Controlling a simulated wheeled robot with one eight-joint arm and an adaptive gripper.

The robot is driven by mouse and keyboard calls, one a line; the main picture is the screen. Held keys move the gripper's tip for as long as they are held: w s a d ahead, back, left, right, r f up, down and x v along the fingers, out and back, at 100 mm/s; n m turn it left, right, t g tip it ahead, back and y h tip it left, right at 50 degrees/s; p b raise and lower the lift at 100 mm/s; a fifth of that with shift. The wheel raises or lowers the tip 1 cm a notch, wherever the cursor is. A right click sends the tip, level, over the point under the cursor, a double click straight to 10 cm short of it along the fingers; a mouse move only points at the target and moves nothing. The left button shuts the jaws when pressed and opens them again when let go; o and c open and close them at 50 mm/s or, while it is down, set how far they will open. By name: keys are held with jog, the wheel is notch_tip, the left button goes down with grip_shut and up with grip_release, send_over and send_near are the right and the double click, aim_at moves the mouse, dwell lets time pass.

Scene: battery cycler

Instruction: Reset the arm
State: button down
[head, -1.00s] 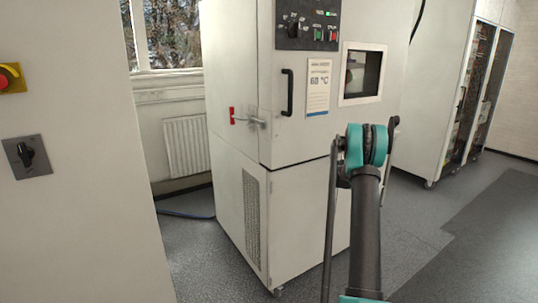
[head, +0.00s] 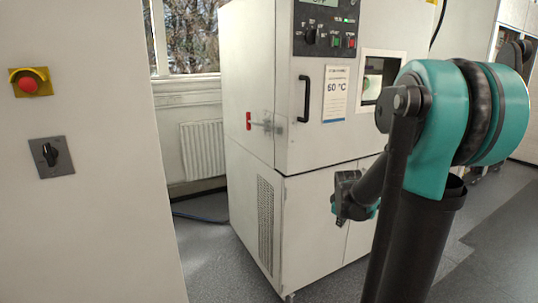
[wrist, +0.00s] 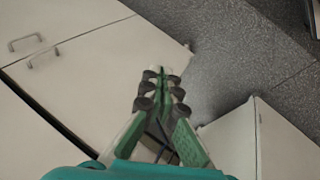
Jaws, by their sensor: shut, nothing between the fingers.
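My arm shows large at the right of the head view, with a teal elbow joint (head: 440,130) raised in front of the white test chamber (head: 250,190). The forearm points away and down to the left of the elbow. Its far end, dark with a little teal, is before the chamber's lower doors; the fingers are too small to make out there. In the wrist view my gripper (wrist: 161,80) has its green-lined fingers together at the tips. Nothing is between them. White cabinet surfaces with handles (wrist: 25,42) and grey floor lie beyond the fingers.
A white panel at left carries a red button on yellow (head: 29,84) and a black rotary switch (head: 48,156). The chamber has a black door handle (head: 304,98), a red-tipped latch (head: 249,121) and a small window. A radiator (head: 203,149) stands behind. Grey floor shows between panel and chamber.

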jog(key=s+a+f+m, duration=0.2)
jog(key=s+m, duration=0.1)
jog(key=s, duration=0.4)
jog(key=s+a+f+m+y, duration=0.1)
jog(key=s+a+f+m, duration=0.1)
jog(key=s, duration=0.5)
jog(key=s+a+f+m+g, duration=0.1)
jog(key=s+a+f+m, duration=0.1)
jog(key=s, duration=0.6)
jog(key=shift+a+f+m+y, duration=0.15)
jog(key=shift+a+m+y, duration=0.15)
jog(key=shift+a+m, duration=0.45)
jog(key=shift+d, duration=0.2)
